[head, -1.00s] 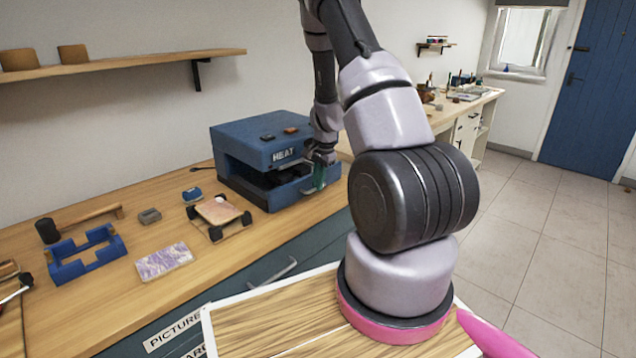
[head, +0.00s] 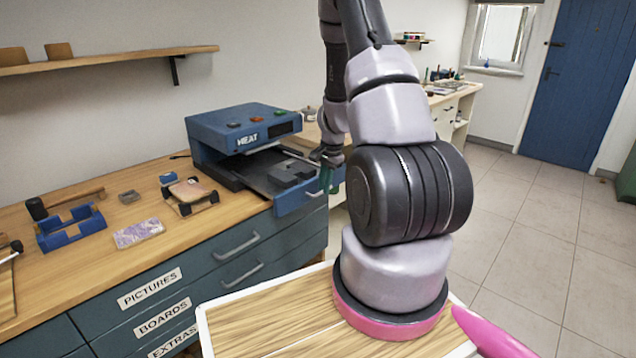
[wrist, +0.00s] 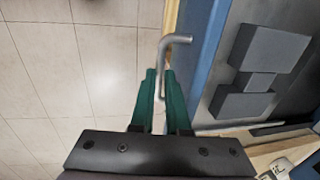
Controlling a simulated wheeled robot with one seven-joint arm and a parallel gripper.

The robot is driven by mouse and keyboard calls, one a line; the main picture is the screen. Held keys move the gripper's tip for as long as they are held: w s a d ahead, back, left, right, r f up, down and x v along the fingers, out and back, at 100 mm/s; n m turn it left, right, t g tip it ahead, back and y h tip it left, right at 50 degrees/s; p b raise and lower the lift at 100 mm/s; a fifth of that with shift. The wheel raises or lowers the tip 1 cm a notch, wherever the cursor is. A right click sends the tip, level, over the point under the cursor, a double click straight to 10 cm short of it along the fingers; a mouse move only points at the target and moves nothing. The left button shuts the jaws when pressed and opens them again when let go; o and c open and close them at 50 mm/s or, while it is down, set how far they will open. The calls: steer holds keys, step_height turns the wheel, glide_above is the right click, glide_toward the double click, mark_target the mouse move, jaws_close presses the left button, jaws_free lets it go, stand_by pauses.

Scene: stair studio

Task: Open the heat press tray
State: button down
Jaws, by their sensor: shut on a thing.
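The blue heat press (head: 215,125) stands on the wooden workbench, with "HEAT" on its front. Its tray (head: 262,180) is slid out toward the front, with a dark block on its bed and a blue front panel. The tray also shows in the wrist view (wrist: 225,95), at the right. My gripper (head: 325,180) is at the tray's front. In the wrist view its green fingers (wrist: 161,80) are shut on the bent metal tray handle (wrist: 176,40). In the head view my arm hides part of the gripper and the tray's right end.
On the bench left of the press are a small wheeled board (head: 190,192), a patterned slab (head: 138,232), a blue frame (head: 72,228) and a mallet (head: 38,208). Labelled drawers (head: 150,288) lie below. Tiled floor (head: 530,240) is clear at the right.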

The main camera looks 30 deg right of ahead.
steer(key=shift+s+d, duration=0.25)
steer(key=shift+s, duration=0.4)
steer(key=shift+s+d, duration=0.25)
steer(key=shift+s, duration=0.35)
steer(key=c, duration=0.9)
jaws_free()
step_height(320, 180, up, 11)
steer(key=s, duration=0.1)
steer(key=shift+s+d+f, duration=0.15)
steer(key=shift+s+d, duration=0.15)
steer(key=shift+s, duration=0.1)
